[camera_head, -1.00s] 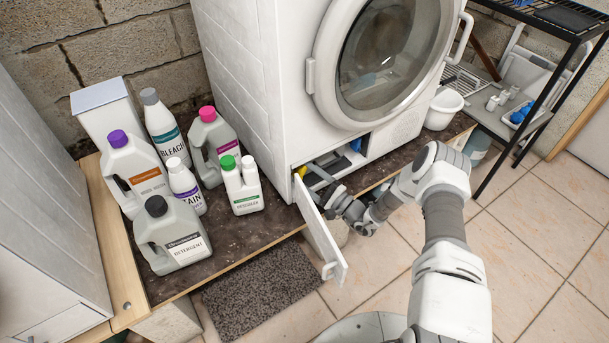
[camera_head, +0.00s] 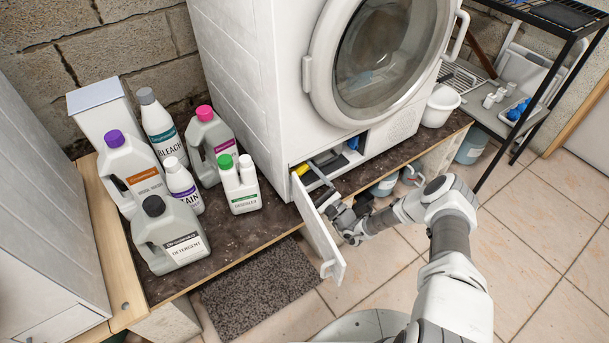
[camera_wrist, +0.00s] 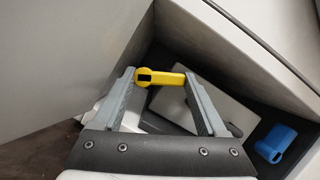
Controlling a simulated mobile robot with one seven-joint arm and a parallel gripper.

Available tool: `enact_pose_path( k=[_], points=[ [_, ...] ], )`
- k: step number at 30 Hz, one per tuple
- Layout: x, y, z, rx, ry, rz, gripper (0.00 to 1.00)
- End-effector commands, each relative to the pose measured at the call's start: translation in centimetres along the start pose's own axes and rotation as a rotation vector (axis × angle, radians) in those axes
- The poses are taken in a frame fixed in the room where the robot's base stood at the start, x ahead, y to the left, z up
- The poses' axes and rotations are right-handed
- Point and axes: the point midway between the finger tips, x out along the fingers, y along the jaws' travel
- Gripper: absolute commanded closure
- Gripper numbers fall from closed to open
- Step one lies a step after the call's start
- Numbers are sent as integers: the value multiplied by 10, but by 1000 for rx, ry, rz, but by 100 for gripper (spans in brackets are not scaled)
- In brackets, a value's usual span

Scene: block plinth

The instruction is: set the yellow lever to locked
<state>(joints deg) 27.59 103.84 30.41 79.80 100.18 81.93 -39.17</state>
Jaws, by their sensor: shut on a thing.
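The yellow lever (camera_head: 301,169) sits in the open compartment at the bottom front of the white washing machine (camera_head: 245,80). In the wrist view the yellow lever (camera_wrist: 166,78) lies crosswise between my two fingertips, its rounded, slotted end at the left finger. My gripper (camera_wrist: 160,79) is shut on it. In the head view my gripper (camera_head: 319,184) reaches into the compartment past the open white flap (camera_head: 318,232), partly hiding the inside. I cannot read any locked or unlocked mark. A blue part (camera_wrist: 275,143) sits to the right in the wrist view.
The flap stands open just left of my wrist. Several detergent bottles (camera_head: 180,240) stand on the plinth (camera_head: 240,228) to the left. The tiled floor in front is mostly clear.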

Motion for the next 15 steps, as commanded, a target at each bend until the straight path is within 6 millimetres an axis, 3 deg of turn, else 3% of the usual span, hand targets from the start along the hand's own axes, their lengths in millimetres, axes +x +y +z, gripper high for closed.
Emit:
enact_pose_path(
  k=[10,11,14,15],
  points=[
    [-1,0,0,0,0,-2,81],
    [-1,0,0,0,0,-2,20],
    [-1,0,0,0,0,-1,2],
    [-1,0,0,0,0,-1,0]
  ],
)
